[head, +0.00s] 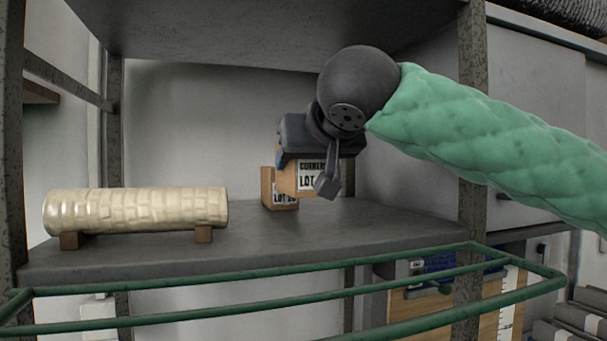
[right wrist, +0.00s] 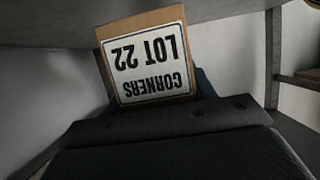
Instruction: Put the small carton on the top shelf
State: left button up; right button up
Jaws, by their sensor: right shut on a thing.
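The small carton (head: 309,180), brown with a white label reading CORNERS LOT 22, is in my right gripper (head: 306,170). One dark finger shows at its right side, and the gripper body covers its top. It appears held above the shelf board (head: 390,222), though the exact gap is hard to judge. In the right wrist view the carton (right wrist: 150,62) fills the upper middle, label upside down and slightly tilted. A second brown carton (head: 268,188) with a LOT label stands on the shelf beside it, partly hidden by the held one. My left gripper is out of view.
A cream patterned cylinder (head: 135,209) lies on two brown blocks at the shelf's left. Another board (head: 240,30) hangs overhead. Grey posts (head: 471,120) and a green rail (head: 300,312) border the front. Bare shelf lies between cylinder and cartons, and at the right.

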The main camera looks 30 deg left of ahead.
aim_at(303, 187)
jog(key=shift+w+a+f+p, duration=0.2)
jog(key=shift+a+f+p, duration=0.1)
jog(key=shift+f, duration=0.05)
notch_tip(303, 187, down, 3)
jog(key=shift+d+r+p, duration=0.1)
jog(key=shift+r+p, duration=0.1)
jog(key=shift+p, duration=0.95)
jog(key=shift+s+d+f, duration=0.1)
jog(key=shift+f, duration=0.25)
jog(key=shift+a+f, duration=0.2)
jog(key=shift+f, duration=0.1)
jog(key=o, duration=1.1)
jog(key=shift+d, duration=0.1)
jog(key=shift+r, duration=0.25)
